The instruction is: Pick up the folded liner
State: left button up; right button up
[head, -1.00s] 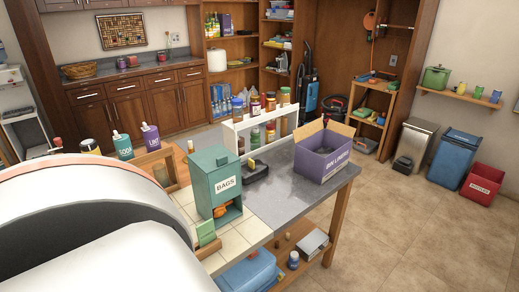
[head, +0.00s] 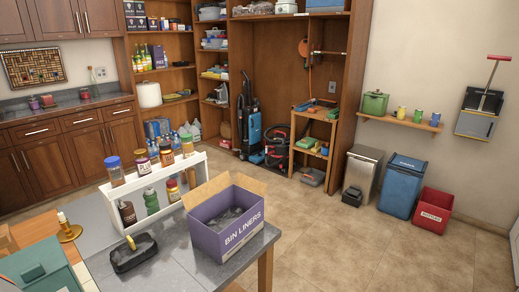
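A purple open cardboard box (head: 226,222) marked "BIN LINERS" stands on the right end of the grey counter. Its flaps are up, and dark folded liners (head: 230,217) show inside it. I cannot tell single liners apart. Neither of my grippers shows in the head view.
A white spice rack (head: 150,183) with several jars stands left of the box. A black dish with a yellow handle (head: 133,252) lies in front of it. A teal box (head: 42,270) and a brass candlestick (head: 69,229) are at left. Bins, including a red one (head: 433,209), stand beyond open floor.

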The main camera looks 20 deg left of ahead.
aim_at(137, 249)
jog(key=i+l+u, duration=0.2)
jog(key=i+u, duration=0.2)
jog(key=i+l+u, duration=0.25)
jog(key=u, duration=0.2)
jog(key=i+l+u, duration=0.25)
jog(key=l+u, duration=0.15)
jog(key=i+l+u, duration=0.2)
jog(key=l+u, duration=0.25)
jog(key=l, duration=0.1)
